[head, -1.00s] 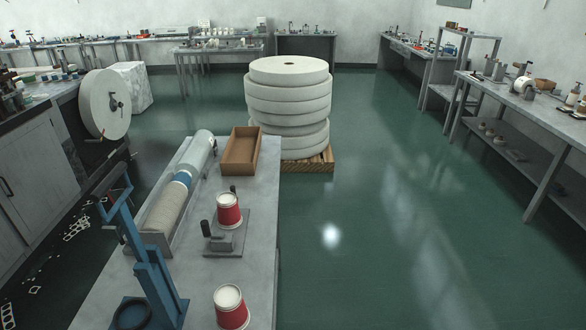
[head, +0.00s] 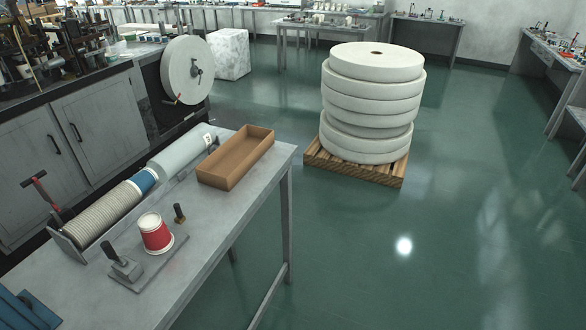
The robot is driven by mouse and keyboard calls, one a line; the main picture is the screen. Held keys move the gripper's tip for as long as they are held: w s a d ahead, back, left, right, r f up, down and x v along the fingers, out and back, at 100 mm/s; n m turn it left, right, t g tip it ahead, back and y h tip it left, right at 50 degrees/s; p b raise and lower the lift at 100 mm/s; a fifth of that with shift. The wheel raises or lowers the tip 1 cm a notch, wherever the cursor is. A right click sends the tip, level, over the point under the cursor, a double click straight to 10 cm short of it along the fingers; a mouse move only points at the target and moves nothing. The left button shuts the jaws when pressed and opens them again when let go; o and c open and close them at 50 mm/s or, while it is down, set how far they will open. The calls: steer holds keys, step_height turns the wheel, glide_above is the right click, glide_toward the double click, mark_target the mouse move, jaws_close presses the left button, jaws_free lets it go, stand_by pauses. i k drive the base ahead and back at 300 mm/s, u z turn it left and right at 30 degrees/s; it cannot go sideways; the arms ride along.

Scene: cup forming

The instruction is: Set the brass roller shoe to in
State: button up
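A small brass-coloured foot with a dark upright knob (head: 180,214), which looks like the brass roller shoe, stands on the near bench just behind and right of a red paper cup (head: 156,232). A gap shows between its knob and the cup wall; whether its foot touches the cup I cannot tell. The cup stands upright on a flat grey plate (head: 160,265). A grey block with a dark handle (head: 122,262) sits on the plate's front left. My gripper is not in view.
A long trough holds a row of nested cups (head: 110,212) behind the plate. An open brown box (head: 235,158) sits at the bench's far end. A blue stand (head: 22,310) is at the lower left. White reels (head: 372,105) are stacked on a pallet; green floor (head: 470,230) is clear at right.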

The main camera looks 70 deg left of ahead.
mark_target(181, 218)
steer(key=u, duration=1.15)
steer(key=k, duration=0.1)
steer(key=u, duration=2.15)
steer(key=i, duration=1.5)
steer(key=u, duration=0.1)
